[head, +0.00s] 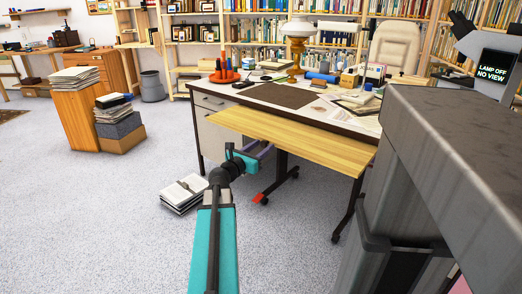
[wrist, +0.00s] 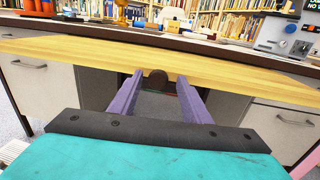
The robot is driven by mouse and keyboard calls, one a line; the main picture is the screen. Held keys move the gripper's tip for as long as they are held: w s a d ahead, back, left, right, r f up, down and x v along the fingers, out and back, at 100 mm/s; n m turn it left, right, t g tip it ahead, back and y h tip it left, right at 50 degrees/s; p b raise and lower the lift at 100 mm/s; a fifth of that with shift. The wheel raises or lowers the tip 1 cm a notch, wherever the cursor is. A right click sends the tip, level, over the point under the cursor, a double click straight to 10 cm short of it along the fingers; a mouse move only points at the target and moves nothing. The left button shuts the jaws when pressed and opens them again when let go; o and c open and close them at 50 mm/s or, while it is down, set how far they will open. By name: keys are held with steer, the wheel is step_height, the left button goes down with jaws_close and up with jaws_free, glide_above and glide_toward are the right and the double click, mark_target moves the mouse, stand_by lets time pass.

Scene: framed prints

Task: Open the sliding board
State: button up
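The sliding board (head: 300,140) is a light wooden board at the front of the desk, jutting out below the desktop in the head view. In the wrist view the board (wrist: 75,51) spans the picture, with a round dark brown knob (wrist: 158,78) at the middle of its front edge. My gripper (head: 266,148) is at the board's front edge, left of its middle in the head view. In the wrist view its two purple fingers (wrist: 159,84) are wide apart, one on each side of the knob, with gaps showing. Whether the tips reach past the knob is unclear.
The desk (head: 203,100) carries papers, a lamp (head: 298,45) and an orange pen holder (head: 224,72). Papers (head: 183,192) lie on the floor left of my arm. A large grey block (head: 455,130) fills the right side. The floor on the left is mostly clear.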

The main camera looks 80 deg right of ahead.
steer(key=shift+w, duration=0.15)
steer(key=p+v, duration=0.8)
steer(key=p, duration=0.1)
steer(key=shift+a+p, duration=0.2)
steer(key=shift+p, duration=0.1)
stand_by(0.7)
steer(key=p, duration=0.3)
steer(key=shift+w+a+r, duration=0.15)
steer(key=shift+w+a, duration=0.15)
steer(key=shift+a, duration=0.1)
steer(key=a+p, duration=0.1)
steer(key=p, duration=0.3)
steer(key=shift+w+a+p, duration=0.2)
steer(key=shift+p, duration=0.15)
steer(key=shift+p+v, duration=1.3)
steer(key=shift+v, duration=0.15)
